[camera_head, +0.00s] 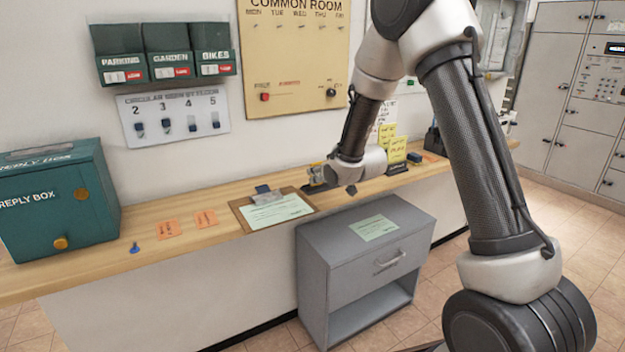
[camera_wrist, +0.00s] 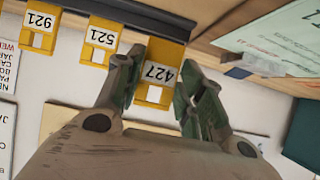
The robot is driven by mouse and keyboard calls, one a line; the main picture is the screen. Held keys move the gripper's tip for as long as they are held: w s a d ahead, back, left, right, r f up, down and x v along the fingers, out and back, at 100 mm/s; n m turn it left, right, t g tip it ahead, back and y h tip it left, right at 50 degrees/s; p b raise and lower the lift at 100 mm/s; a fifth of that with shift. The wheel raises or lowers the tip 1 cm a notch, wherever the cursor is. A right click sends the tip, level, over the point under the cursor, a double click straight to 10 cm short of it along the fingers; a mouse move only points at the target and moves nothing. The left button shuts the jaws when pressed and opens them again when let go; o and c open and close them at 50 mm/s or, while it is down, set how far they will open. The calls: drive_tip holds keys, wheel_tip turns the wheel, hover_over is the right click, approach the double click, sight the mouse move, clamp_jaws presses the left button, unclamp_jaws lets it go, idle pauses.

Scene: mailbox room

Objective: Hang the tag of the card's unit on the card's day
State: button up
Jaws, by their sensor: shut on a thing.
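My gripper (camera_wrist: 158,88) is shut on a yellow tag (camera_wrist: 153,94) with a white label. In the head view my gripper (camera_head: 318,180) is low over the counter, right of the clipboard. The COMMON ROOM board (camera_head: 293,60) hangs on the wall, with a row of pegs under MON to FRI. A pale green card (camera_head: 277,211) lies on the clipboard; its writing is too small to read.
The wooden counter (camera_head: 150,218) carries a teal reply box (camera_head: 60,200), orange slips (camera_head: 166,229) and a small blue item (camera_head: 135,247). Yellow notes (camera_head: 397,149) stand right of my gripper. A grey cabinet (camera_head: 365,265) stands below, with another green sheet (camera_head: 374,227) on top.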

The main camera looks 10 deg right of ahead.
drive_tip(key=s+d, duration=0.2)
drive_tip(key=s, duration=0.4)
drive_tip(key=shift+s, duration=0.2)
idle(1.2)
